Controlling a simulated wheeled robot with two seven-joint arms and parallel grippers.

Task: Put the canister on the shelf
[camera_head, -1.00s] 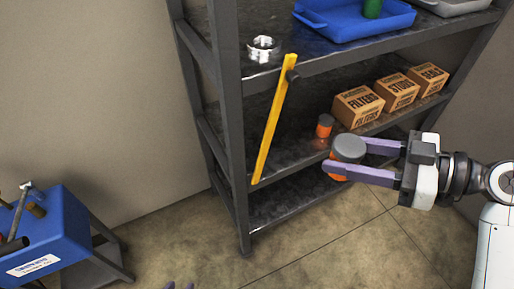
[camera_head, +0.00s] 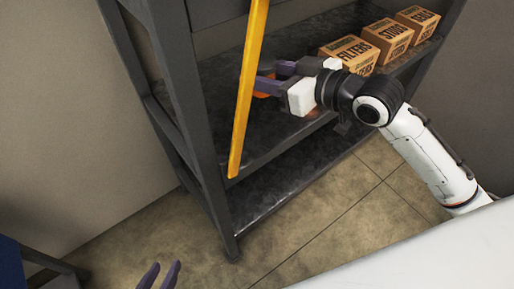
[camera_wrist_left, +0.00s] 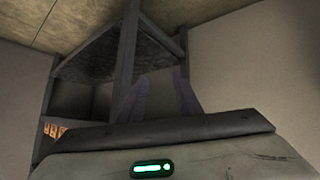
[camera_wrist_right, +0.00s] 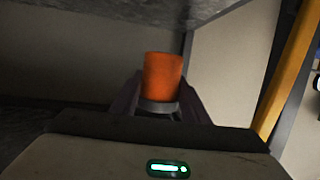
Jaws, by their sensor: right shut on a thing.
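The orange canister (camera_head: 265,94) is between the fingers of my right gripper (camera_head: 270,77), at the front of the middle shelf (camera_head: 252,139). In the right wrist view it shows as an orange body (camera_wrist_right: 162,76) with a grey end at the fingers. In the head view the gripper hides most of it, and I cannot tell whether it touches the shelf. My left gripper (camera_head: 163,266) is empty and open, low at the bottom of the head view, away from the rack; its fingers also show apart in the left wrist view (camera_wrist_left: 160,90).
A yellow bar (camera_head: 247,85) slants down the rack front, just left of my right gripper. Cardboard boxes, including the FILTERS box (camera_head: 349,52), stand at the right of the shelf. A dark rack post (camera_head: 186,100) stands at left. The lower shelf (camera_head: 270,190) looks bare.

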